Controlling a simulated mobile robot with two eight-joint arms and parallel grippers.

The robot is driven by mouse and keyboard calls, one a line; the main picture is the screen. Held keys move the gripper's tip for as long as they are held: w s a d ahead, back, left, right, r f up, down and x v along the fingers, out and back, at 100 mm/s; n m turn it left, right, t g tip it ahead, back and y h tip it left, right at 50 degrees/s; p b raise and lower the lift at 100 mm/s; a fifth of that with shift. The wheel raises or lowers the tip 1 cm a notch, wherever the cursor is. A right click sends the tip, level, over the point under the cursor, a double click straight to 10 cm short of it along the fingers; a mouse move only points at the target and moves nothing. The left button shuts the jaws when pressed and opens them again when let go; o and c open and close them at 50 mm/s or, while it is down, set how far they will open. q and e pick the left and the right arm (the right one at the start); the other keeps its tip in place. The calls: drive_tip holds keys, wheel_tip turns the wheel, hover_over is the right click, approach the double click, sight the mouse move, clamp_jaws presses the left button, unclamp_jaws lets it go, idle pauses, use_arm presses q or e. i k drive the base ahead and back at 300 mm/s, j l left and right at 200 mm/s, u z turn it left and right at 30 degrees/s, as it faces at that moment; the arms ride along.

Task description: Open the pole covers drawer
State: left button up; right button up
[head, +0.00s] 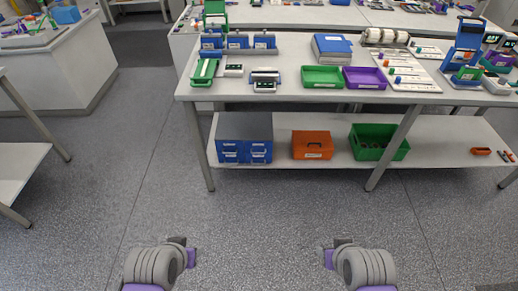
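A small drawer cabinet (245,138) with a dark grey top and blue drawer fronts stands on the lower shelf of the middle bench, at its left end. Its several blue drawers (231,150) carry white labels that are too small to read, so I cannot tell which is the pole covers drawer. The drawers look closed. Ribbed grey and purple parts of my two arms show at the bottom edge, well short of the bench. The fingers of both grippers are not visible.
An orange box (312,145) and a green bin (378,142) stand right of the cabinet on the shelf (280,122). A bench leg (198,148) rises just left of the cabinet. The bench top (300,50) holds trays and devices. The floor (265,220) in front is clear.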

sight(251, 147)
drive_tip(key=i+j+z, duration=0.15)
drive_tip(key=i+j, duration=1.7)
